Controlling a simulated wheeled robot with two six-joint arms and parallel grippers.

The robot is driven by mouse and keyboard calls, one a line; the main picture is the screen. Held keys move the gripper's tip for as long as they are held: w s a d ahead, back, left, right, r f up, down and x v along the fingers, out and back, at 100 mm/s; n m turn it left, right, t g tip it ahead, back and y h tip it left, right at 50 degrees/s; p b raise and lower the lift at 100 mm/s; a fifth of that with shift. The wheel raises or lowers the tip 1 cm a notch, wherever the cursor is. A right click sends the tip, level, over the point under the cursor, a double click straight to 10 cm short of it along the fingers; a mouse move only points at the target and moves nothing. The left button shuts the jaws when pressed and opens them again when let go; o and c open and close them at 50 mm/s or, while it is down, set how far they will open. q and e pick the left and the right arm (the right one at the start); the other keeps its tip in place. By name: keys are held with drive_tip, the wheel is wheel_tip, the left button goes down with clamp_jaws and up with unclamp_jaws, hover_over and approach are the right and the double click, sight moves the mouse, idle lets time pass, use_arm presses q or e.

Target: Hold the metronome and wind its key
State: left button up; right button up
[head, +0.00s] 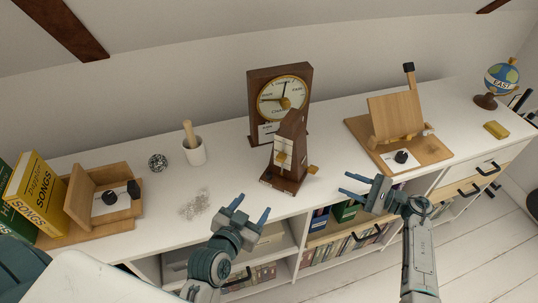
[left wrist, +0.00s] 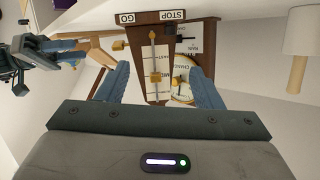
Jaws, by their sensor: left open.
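The metronome (head: 290,145) is a dark brown wooden tapered case with a pale front, standing upright near the shelf's front edge. Its brass key (head: 313,169) sticks out from its right side. My left gripper (head: 251,206) is open and empty, in front and to the left of the metronome, apart from it. In the left wrist view, the metronome (left wrist: 152,85) appears inverted between the open fingers, with the key (left wrist: 119,46) to its left. My right gripper (head: 345,184) is open and empty, right of the key and apart from it.
A clock (head: 280,85) stands close behind the metronome. A wooden stand (head: 395,118) is to the right, a white mortar with pestle (head: 194,151) to the left. Clear clips or beads (head: 194,204) lie near the front edge. The white top (head: 235,170) between mortar and metronome is free.

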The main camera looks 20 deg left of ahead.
sight(285, 133)
use_arm(q)
drive_tip(key=w+d+r+n+t+h, duration=0.1)
drive_tip(key=w+d+r+t+h, duration=0.15)
drive_tip(key=w+r, duration=0.8)
drive_tip(key=shift+t+y, duration=0.25)
drive_tip(key=shift+y, duration=0.2)
drive_tip(key=w, duration=0.6)
drive_tip(key=w+d+r, duration=0.1)
drive_tip(key=w, duration=0.2)
